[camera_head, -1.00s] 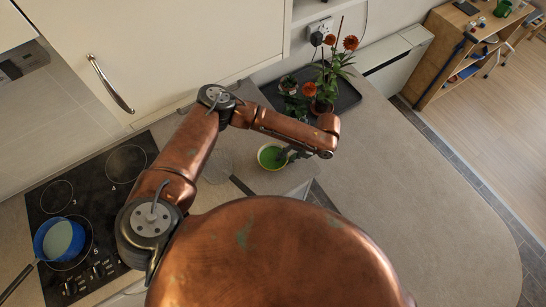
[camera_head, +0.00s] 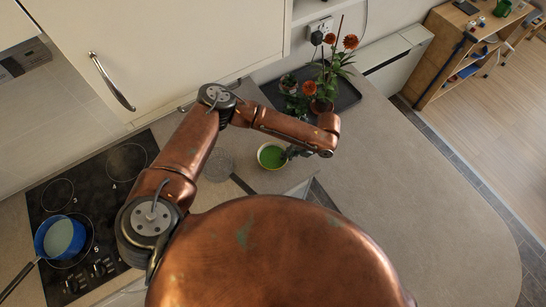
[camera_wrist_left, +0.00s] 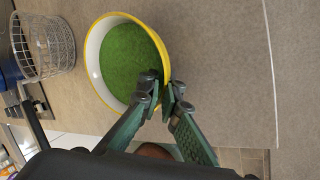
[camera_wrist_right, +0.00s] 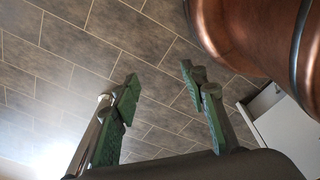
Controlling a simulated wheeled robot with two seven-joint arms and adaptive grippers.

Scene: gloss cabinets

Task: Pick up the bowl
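The bowl (camera_head: 270,157), green inside with a yellow rim and white inner wall, sits on the counter in the head view. It also shows in the left wrist view (camera_wrist_left: 128,60). My left gripper (camera_head: 293,153) is at its right side. In the left wrist view my left fingers (camera_wrist_left: 166,90) are close together with the bowl's rim between them, one inside and one outside. They look shut on the wall; exact contact is hard to see. My right gripper (camera_wrist_right: 157,82) is open and empty above the tiled floor in the right wrist view.
A wire basket (camera_wrist_left: 47,46) stands beside the bowl. Potted flowers on a dark tray (camera_head: 347,94) are behind it. A stove (camera_head: 92,207) with a blue pan (camera_head: 46,237) is at left. The counter (camera_head: 420,190) on the right is clear.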

